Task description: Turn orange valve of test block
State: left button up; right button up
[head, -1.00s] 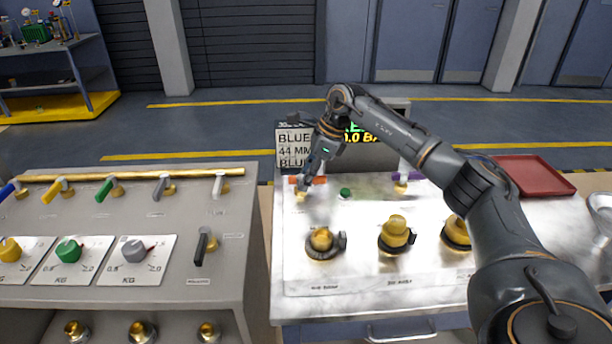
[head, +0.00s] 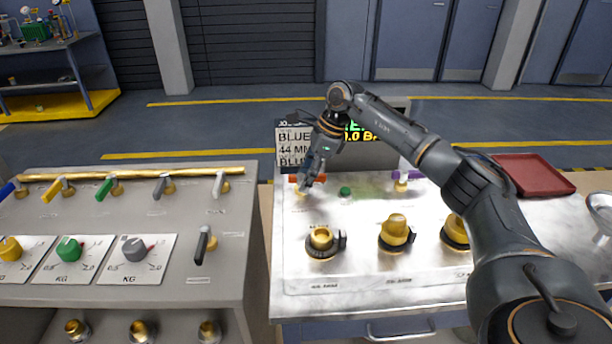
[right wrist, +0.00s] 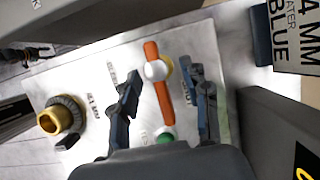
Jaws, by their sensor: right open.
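The orange valve handle (head: 293,179) sits on the back left of the metal test block (head: 355,275), partly hidden by my right gripper (head: 311,182). In the right wrist view the orange handle (right wrist: 163,100) is a long bar with a white hub, beside a brass part. My right gripper (right wrist: 164,76) is open, with one dark finger on each side of the bar. A gap shows between the bar and each finger in that view. Whether any finger touches it lower down cannot be told. My left gripper is not in view.
A green knob (head: 345,192) is close beside the orange valve, and a purple-handled valve (head: 402,175) stands farther right. Brass fittings (head: 321,240) rise in front. A sign and display stand behind. A red tray (head: 535,176) lies at right; a grey valve panel (head: 225,270) stands left.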

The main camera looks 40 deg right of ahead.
jog(key=v, duration=1.2)
jog(key=shift+s, duration=0.1)
